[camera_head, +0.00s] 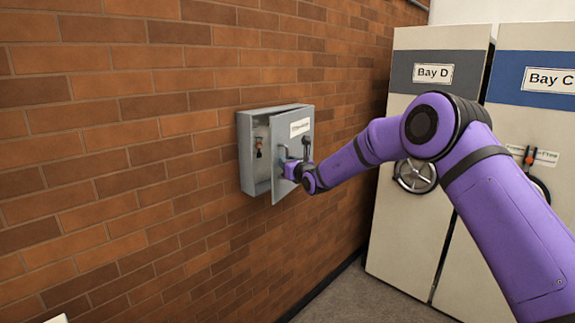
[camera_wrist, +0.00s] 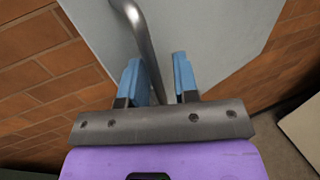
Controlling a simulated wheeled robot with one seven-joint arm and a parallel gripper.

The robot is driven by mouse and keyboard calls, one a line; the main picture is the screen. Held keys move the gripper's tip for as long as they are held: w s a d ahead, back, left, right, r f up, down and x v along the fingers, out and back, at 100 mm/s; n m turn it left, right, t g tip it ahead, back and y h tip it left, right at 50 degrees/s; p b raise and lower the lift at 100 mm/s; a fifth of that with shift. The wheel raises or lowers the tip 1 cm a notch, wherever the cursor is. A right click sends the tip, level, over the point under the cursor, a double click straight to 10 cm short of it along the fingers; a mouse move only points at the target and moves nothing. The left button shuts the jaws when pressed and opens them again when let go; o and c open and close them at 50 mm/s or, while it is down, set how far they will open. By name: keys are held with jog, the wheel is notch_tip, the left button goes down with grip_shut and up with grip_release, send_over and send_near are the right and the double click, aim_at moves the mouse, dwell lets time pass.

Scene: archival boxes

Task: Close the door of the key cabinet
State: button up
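The grey key cabinet (camera_head: 247,150) is fixed to the brick wall in the head view. Its door (camera_head: 297,130), with a white label, stands partly open, hinged on the right side. The pale door face (camera_wrist: 205,35) lies behind. I cannot tell whether a finger touches the handle.
Tall cabinets marked Bay D (camera_head: 407,215) and Bay C (camera_head: 540,120) stand to the right, with handwheels on their fronts. The brick wall (camera_head: 110,150) fills the left. Bare floor (camera_head: 350,300) shows below.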

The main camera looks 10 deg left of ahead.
jog(key=shift+o, duration=0.2)
jog(key=shift+s, duration=0.1)
jog(key=v, duration=1)
jog(key=shift+s+d, duration=0.2)
jog(key=shift+s, duration=0.1)
jog(key=shift+w, duration=0.1)
jog(key=c, duration=0.5)
jog(key=shift+w+f, duration=0.1)
jog(key=shift+f, duration=0.1)
grip_shut()
jog(key=n+g+y, duration=0.6)
jog(key=g, duration=0.1)
send_near(275, 180)
jog(key=x, duration=0.7)
jog(key=shift+w+a, duration=0.2)
